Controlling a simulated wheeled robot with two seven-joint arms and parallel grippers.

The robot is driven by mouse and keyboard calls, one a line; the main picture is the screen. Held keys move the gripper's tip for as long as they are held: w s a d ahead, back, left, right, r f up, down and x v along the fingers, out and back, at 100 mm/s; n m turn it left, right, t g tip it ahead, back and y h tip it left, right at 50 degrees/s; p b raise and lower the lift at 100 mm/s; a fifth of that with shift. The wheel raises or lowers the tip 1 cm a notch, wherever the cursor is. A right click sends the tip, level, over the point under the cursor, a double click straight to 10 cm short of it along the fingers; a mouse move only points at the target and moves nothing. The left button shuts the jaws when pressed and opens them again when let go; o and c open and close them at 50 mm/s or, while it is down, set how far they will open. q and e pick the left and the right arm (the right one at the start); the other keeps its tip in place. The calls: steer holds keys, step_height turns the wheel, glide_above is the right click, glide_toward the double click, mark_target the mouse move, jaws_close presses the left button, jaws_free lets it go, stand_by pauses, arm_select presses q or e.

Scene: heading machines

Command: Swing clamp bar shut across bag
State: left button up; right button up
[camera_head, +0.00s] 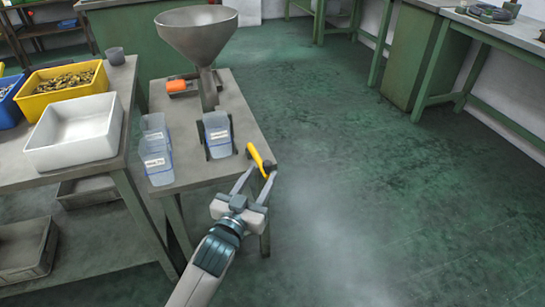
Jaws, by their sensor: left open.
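The clamp bar (256,157) is yellow with a dark end piece and sticks out at the near right corner of the small bench. A translucent bag (217,140) with a white label stands on that bench, left of the bar and below the funnel's spout. The bar points away from the bag's front rather than across it. My left gripper (261,174) is open, with its fingertips around or just over the near end of the bar; I cannot tell if they touch it. My right gripper is out of view.
A large metal funnel (196,35) stands over the small bench (190,178). Two more labelled translucent bags (156,158) stand at its left edge, and an orange item (176,86) lies behind. A white bin (75,132) and yellow crate (62,88) are left. Floor on the right is clear.

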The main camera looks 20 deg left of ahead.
mark_target(258, 155)
arm_select(q)
steer(key=w+d, duration=0.1)
steer(key=w, duration=0.8)
steer(key=shift+b, duration=0.4)
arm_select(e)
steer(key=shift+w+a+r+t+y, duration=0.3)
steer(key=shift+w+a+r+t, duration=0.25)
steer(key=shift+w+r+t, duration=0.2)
arm_select(q)
jaws_close()
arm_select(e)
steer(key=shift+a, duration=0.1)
